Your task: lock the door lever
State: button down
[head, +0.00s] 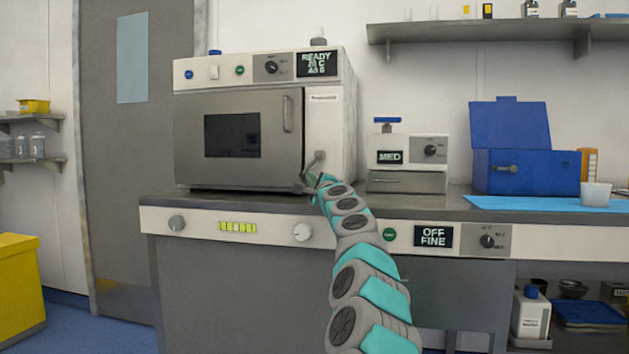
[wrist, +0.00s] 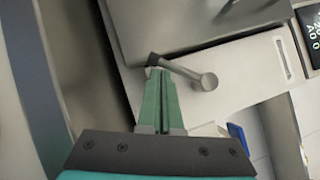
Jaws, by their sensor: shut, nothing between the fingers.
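The door lever (head: 316,159) is a small grey bar on the right front of the white and grey oven (head: 321,120), beside its closed door (head: 273,145). In the wrist view the lever (wrist: 184,72) runs from a round pivot at right to a dark tip at left. My gripper (head: 311,177) is at the lever, low on the oven front. In the wrist view its green fingers (wrist: 157,74) are shut and empty, with their tips right at the lever near its dark end. I cannot tell whether they touch it.
The oven stands on a grey counter (head: 418,201) with a control panel on its front edge. A small white MED unit (head: 405,160) is close on the right. A blue open box (head: 525,171) and a white cup (head: 596,194) are farther right. The door's vertical handle (head: 287,114) sticks out above.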

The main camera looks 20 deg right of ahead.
jog(key=shift+w+a+r, duration=0.4)
jog(key=shift+w+a, duration=0.1)
jog(key=shift+a, duration=0.25)
jog(key=shift+w+a, duration=0.1)
jog(key=shift+a, duration=0.2)
jog(key=shift+w+a+r+m+t+h, duration=0.15)
jog(key=shift+m+t, duration=0.1)
jog(key=shift+m, duration=0.15)
jog(key=shift+d+r+m+t+h, duration=0.15)
jog(key=shift+m+t, duration=0.1)
jog(key=shift+m, duration=0.15)
jog(key=shift+s, duration=0.2)
jog(key=shift+s+f+b, duration=0.1)
jog(key=shift+s+b, duration=0.1)
jog(key=shift+b, duration=0.2)
jog(key=shift+s+f+b, duration=0.25)
jog(key=shift+s+b, duration=0.2)
jog(key=b+v, duration=0.3)
jog(key=v, duration=0.3)
jog(key=shift+a, duration=0.1)
